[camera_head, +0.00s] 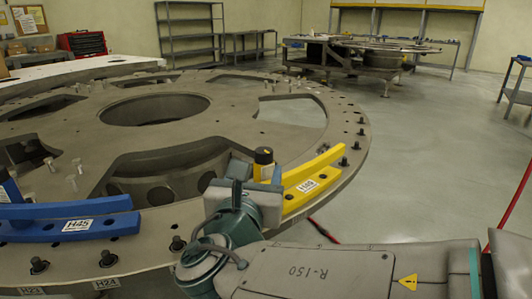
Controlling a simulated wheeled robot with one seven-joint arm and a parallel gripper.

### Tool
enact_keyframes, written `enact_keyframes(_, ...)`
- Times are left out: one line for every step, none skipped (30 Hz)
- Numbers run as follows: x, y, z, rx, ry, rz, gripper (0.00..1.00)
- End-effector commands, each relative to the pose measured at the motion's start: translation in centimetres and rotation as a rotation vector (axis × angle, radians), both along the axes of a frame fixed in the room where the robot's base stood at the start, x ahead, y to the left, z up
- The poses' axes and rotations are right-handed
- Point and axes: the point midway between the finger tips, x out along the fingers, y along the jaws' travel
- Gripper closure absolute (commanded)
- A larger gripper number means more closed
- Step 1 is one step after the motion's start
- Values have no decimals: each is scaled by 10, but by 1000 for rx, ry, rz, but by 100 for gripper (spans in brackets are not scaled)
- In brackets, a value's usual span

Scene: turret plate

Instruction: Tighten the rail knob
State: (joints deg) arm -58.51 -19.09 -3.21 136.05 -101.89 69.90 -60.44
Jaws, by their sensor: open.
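The yellow rail (309,183), labelled H49, lies along the right rim of the turret plate. A knob (263,156), black on top with a yellow mark, stands upright at its left end. My gripper (258,175) is low at the knob, with its jaws open and grey parts close around its lower part. Whether the fingers touch the knob cannot be told. My wrist hides the near end of the rail and the knob's base.
Open floor lies to the right. A red cable runs across it. Shelves and another workstation stand behind.

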Motion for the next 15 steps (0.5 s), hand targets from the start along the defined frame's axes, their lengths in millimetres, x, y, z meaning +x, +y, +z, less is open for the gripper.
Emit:
enact_keyframes(10,-2,-2,0,0,-2,44)
enact_keyframes(15,-4,-2,0,0,-3,44)
enact_keyframes(23,-5,-2,-1,0,-3,44)
enact_keyframes(28,-6,-2,-1,0,-3,44)
enact_keyframes(34,-8,-2,0,1,-3,44)
enact_keyframes(42,-10,-2,-1,-1,-5,44)
enact_keyframes(47,-11,-2,-1,0,-4,44)
enact_keyframes(53,-12,-2,-1,0,-4,44)
enact_keyframes(59,-13,-2,0,0,-4,44)
enact_keyframes(64,-14,-2,0,0,-4,44)
enact_keyframes(68,-15,-2,-1,-1,-5,44)
enact_keyframes(74,-16,-1,-1,-1,-4,44)
enact_keyframes(78,-17,-1,0,0,-4,44)
enact_keyframes(81,-18,-1,1,0,-5,44)
enact_keyframes(85,-19,-1,1,-1,-4,44)
